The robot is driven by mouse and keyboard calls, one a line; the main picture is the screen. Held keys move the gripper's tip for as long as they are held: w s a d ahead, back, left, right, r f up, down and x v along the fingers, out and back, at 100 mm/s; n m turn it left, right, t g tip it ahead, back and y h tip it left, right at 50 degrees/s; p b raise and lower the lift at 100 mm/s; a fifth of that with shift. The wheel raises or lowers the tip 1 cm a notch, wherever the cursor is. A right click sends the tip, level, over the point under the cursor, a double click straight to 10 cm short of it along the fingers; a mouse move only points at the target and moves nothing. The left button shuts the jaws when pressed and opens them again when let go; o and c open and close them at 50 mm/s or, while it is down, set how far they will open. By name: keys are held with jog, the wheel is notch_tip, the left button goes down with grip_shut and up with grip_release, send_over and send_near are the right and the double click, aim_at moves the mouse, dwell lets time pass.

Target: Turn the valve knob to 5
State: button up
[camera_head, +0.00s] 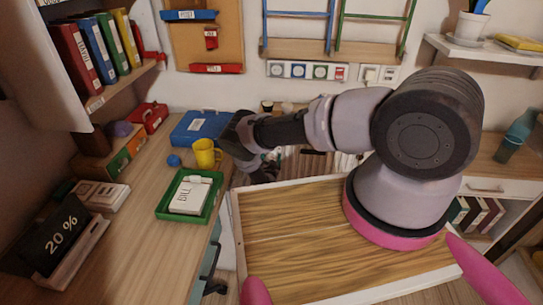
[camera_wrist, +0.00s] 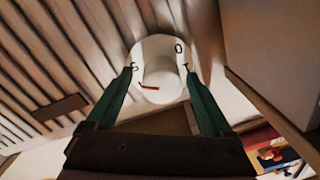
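The valve knob (camera_wrist: 161,72) is in the middle of the wrist view, a white round dial with a raised cylinder at its centre. A 0 shows at its upper right, a mark like a 5 on its left, and part of another mark on its right. A short red pointer (camera_wrist: 149,86) lies at the lower left of the cylinder. My gripper (camera_wrist: 159,74) is open, its two green fingers on either side of the knob. I cannot tell whether they touch the dial's rim. In the head view my gripper (camera_head: 258,168) is beyond the desk edge, and the knob is hidden.
Brown slats (camera_wrist: 50,60) run behind the knob. A pale panel (camera_wrist: 275,50) is close on the right. In the head view, the desk (camera_head: 135,220) on the left holds a yellow mug (camera_head: 205,153) and a green tray (camera_head: 163,207). A wood-topped surface (camera_head: 285,240) lies below my arm.

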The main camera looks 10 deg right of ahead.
jog(key=v, duration=1)
jog(key=shift+s, duration=0.4)
jog(key=shift+a, duration=0.1)
